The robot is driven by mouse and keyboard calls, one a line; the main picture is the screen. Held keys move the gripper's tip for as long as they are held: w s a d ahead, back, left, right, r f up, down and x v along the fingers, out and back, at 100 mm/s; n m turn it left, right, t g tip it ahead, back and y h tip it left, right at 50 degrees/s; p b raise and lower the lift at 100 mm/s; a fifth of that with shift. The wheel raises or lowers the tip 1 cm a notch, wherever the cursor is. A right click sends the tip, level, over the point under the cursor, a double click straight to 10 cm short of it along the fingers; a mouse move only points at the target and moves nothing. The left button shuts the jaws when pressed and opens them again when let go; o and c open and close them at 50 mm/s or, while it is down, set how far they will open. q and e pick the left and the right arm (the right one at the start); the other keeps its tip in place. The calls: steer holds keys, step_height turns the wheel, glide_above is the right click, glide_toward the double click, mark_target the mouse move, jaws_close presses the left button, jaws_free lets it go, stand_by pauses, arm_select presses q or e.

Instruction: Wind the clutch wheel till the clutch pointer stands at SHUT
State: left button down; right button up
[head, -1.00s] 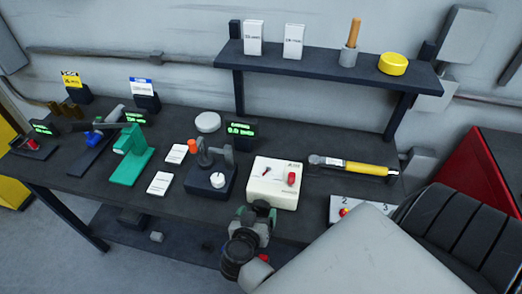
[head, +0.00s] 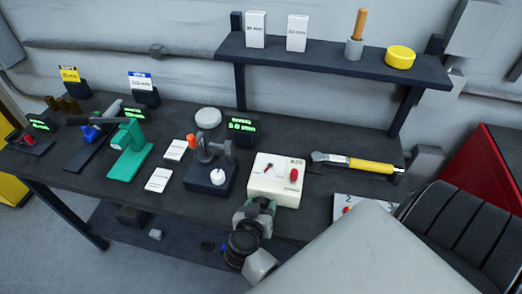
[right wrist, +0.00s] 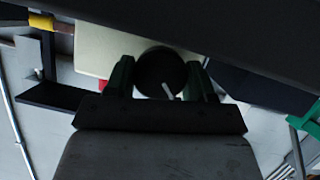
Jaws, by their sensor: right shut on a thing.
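My right gripper (head: 262,205) is at the bench's front edge, just below the cream box. In the right wrist view its green fingers (right wrist: 160,80) are shut on either side of a dark round wheel (right wrist: 158,66), which I take to be the clutch wheel; a pale mark shows on it. In the head view the gripper hides the wheel. The cream box (head: 262,187) has a small dark needle and a red knob (head: 294,175) on top. Its lettering is too small to read, so I cannot tell whether the needle stands at SHUT. My left gripper is not in view.
A dark block with a white dial (head: 218,177) stands left of the box. A yellow-handled tool (head: 357,166) lies to the right. A green stand (head: 128,150) and white cards are farther left. A shelf (head: 330,55) hangs above the bench.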

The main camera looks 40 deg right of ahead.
steer(key=m+p, duration=0.1)
steer(key=p, duration=0.1)
steer(key=m+t+y+p, duration=0.1)
steer(key=p, duration=0.1)
steer(key=shift+s+r, duration=0.1)
steer(key=shift+r, duration=0.15)
steer(key=shift+d+f+m+t+p, duration=0.15)
steer(key=shift+m+t+p, duration=0.15)
steer(key=shift+m+p, duration=0.2)
steer(key=shift+f+m+t+y, duration=0.15)
steer(key=shift+m+t+y, duration=0.15)
steer(key=shift+m+y, duration=0.1)
steer(key=o, duration=0.9)
